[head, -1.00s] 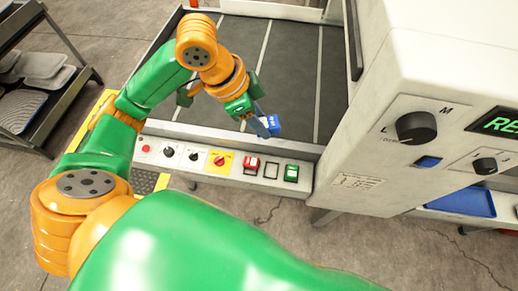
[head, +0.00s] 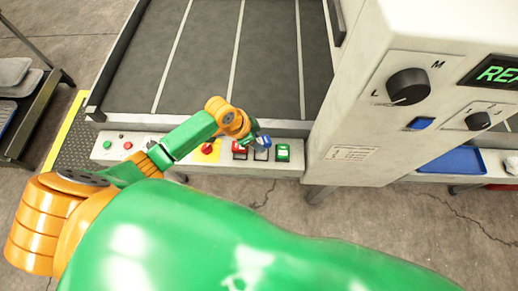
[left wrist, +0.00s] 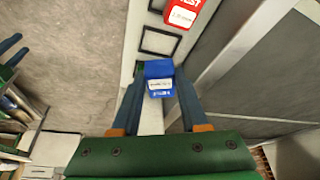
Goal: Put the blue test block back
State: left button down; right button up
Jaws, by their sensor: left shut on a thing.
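My left gripper (head: 257,140) is shut on the blue test block (head: 264,141). In the left wrist view the block (left wrist: 158,82) sits between the two fingertips (left wrist: 158,95), with white labels on it. The gripper is above the front control panel, over or close to the empty black-outlined square (head: 262,155). That square also shows in the left wrist view (left wrist: 160,42), apart from the block in the picture. How high the block is above the panel, I cannot tell. My right gripper is not in view.
A red block (head: 239,148) sits left of the outlined square and a green block (head: 283,152) right of it. Buttons and knobs (head: 150,145) line the panel's left. A dark conveyor bed (head: 215,60) lies behind; a white machine housing (head: 345,165) stands at right with a blue tray (head: 455,160).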

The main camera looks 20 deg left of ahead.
pick_arm(q)
notch_tip(320, 180, down, 5)
jog(key=shift+b, duration=0.45)
jog(key=shift+f, duration=0.3)
jog(key=shift+c, duration=2.1)
grip_release()
